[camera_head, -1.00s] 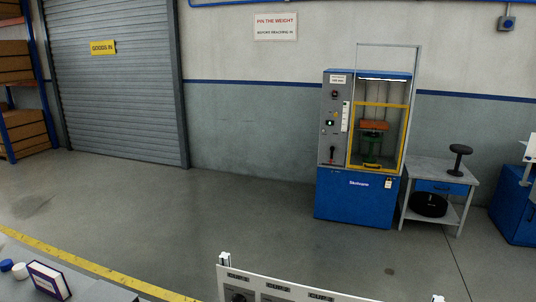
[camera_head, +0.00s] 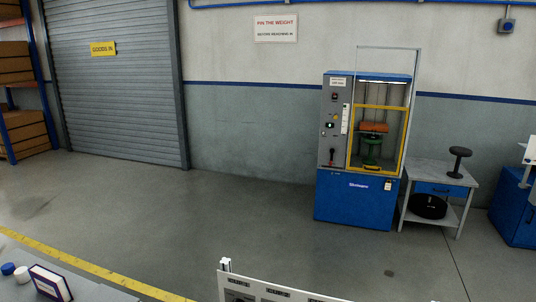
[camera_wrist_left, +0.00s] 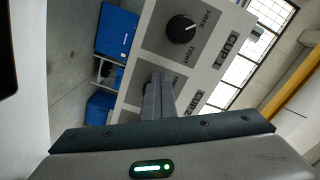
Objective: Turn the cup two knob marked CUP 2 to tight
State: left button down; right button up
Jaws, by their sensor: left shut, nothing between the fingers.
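The white control panel (camera_wrist_left: 230,75) fills the upper middle of the left wrist view, strongly tilted. Its label CUP 2 (camera_wrist_left: 196,104) shows beside a grey plate, with part of its FREE marking visible. My left gripper (camera_wrist_left: 159,80) is shut, with its fingertips in front of the CUP 2 plate. The fingers hide most of the CUP 2 knob, so its pointer and any contact cannot be told. The black CUP 1 knob (camera_wrist_left: 181,29) is clear of the fingers. In the head view only the panel's top edge (camera_head: 285,288) shows. My right gripper is not in view.
A blue and grey test machine (camera_head: 355,198) stands against the wall, with a small table (camera_head: 445,178) to its right. A dark box (camera_head: 48,284) and caps (camera_head: 20,273) lie on a grey surface at lower left. The floor between is clear.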

pick_arm(q)
jog(key=shift+a, duration=0.25)
dwell(0.8)
jog(key=p+v, duration=0.2)
jog(key=v, duration=0.4)
jog(key=shift+w, duration=0.1)
dwell(0.4)
